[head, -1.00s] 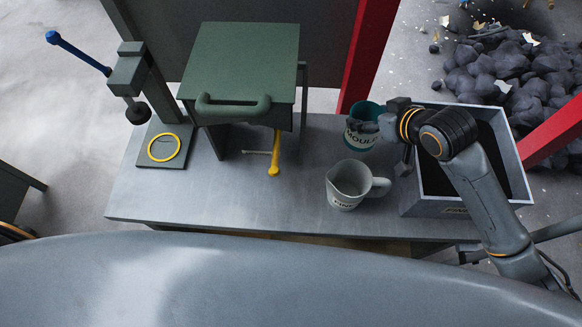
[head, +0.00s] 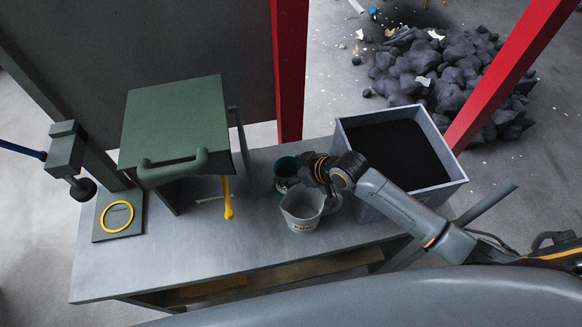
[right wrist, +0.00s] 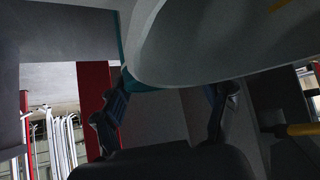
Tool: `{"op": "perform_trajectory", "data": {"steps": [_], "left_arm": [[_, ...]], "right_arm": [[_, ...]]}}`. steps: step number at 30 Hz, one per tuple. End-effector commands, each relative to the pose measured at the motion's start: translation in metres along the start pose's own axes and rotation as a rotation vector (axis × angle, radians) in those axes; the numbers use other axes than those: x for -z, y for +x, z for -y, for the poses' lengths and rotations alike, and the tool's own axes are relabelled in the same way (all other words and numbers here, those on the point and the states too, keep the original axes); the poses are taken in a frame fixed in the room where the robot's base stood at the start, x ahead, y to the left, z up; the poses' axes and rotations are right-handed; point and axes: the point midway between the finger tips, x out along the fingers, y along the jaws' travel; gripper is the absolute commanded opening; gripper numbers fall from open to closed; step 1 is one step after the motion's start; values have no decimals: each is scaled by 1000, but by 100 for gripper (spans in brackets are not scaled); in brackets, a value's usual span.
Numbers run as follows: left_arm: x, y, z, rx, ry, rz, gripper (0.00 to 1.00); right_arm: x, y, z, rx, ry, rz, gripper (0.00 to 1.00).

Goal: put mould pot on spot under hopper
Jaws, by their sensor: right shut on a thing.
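The mould pot (head: 286,168) is a teal cup standing on or just above the bench, behind the pale jug; I cannot tell if it touches. My right gripper (head: 299,180) is shut on it from the right and partly covers it. In the right wrist view the two fingers (right wrist: 166,108) flank a teal strip of the pot (right wrist: 125,78); a large pale rounded surface fills the top. The green hopper (head: 172,124) stands to the left, with a yellow lever (head: 228,198) below it. The spot under it is hidden by its body. My left gripper is not in view.
The pale jug (head: 301,212) stands close in front of the pot, handle right. A grey bin of black material (head: 440,190) is on the right. A press (head: 68,155) with a yellow-ringed plate (head: 117,217) is on the left. The bench front (head: 190,262) is clear.

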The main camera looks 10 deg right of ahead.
Motion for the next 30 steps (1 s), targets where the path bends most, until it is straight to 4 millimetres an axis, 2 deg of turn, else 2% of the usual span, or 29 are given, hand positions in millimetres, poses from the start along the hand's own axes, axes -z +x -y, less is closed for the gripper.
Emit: {"op": "perform_trajectory", "data": {"steps": [9, 10, 12, 13, 24, 30], "left_arm": [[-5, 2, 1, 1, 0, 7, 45], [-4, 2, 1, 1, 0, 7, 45], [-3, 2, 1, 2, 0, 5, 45], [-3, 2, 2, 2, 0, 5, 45], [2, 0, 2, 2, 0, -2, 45], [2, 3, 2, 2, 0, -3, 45]], "right_arm": [[-2, 2, 0, -1, -1, -2, 12], [-2, 2, 0, 0, -1, -1, 79], [-2, 2, 0, 0, -1, -1, 93], [-2, 2, 0, 0, -1, -1, 96], [0, 0, 0, -1, 0, 0, 96], [0, -17, -1, -2, -2, -1, 96]]}}
